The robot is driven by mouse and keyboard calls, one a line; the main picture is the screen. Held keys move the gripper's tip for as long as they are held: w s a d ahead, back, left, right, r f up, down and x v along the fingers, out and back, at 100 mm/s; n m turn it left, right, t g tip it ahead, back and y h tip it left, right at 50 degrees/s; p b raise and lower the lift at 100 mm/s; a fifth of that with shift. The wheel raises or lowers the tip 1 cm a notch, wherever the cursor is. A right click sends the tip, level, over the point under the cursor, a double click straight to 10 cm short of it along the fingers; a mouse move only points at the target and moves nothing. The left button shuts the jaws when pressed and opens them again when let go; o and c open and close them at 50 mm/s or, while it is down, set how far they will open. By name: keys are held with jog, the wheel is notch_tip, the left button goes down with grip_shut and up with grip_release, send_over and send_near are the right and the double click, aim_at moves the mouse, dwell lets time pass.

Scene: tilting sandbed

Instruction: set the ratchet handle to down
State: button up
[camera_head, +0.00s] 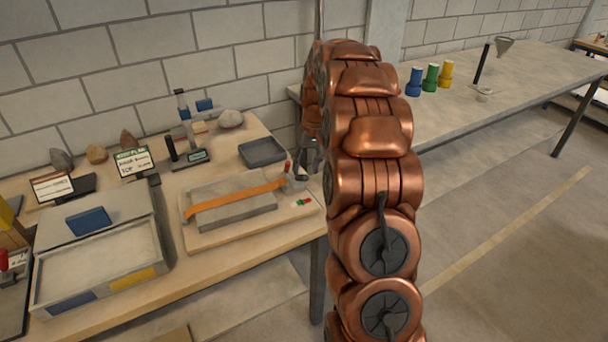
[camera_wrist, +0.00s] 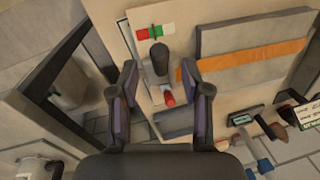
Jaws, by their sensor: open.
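The orange strap (camera_head: 235,200) runs across a grey slab (camera_head: 240,212) on a wooden board (camera_head: 210,235); it also shows in the wrist view (camera_wrist: 250,60). At the strap's end is the ratchet, with a dark, round-ended handle (camera_wrist: 160,58) and a red part (camera_wrist: 168,97) beside it. In the head view the red part (camera_head: 287,167) stands up at the board's right end. My gripper (camera_wrist: 160,72) is open, its fingers on either side of the handle with gaps showing. Contact cannot be told. My arm partly hides the gripper (camera_head: 308,158) in the head view.
A red-green-white label (camera_head: 302,202) lies on the board near the ratchet. A dark tray (camera_head: 262,152) and a scale (camera_head: 196,157) stand behind. A grey sandbed box (camera_head: 100,250) is at left. Blue, green and yellow containers (camera_head: 430,78) stand on the far bench.

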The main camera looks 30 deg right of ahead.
aim_at(304, 176)
jog(key=shift+a+f+p, duration=0.15)
jog(key=shift+f+p, duration=0.05)
jog(key=shift+f, duration=0.8)
jog(key=shift+a+f+p, duration=0.15)
jog(key=shift+f+p, duration=0.05)
jog(key=shift+f, duration=0.75)
grip_shut()
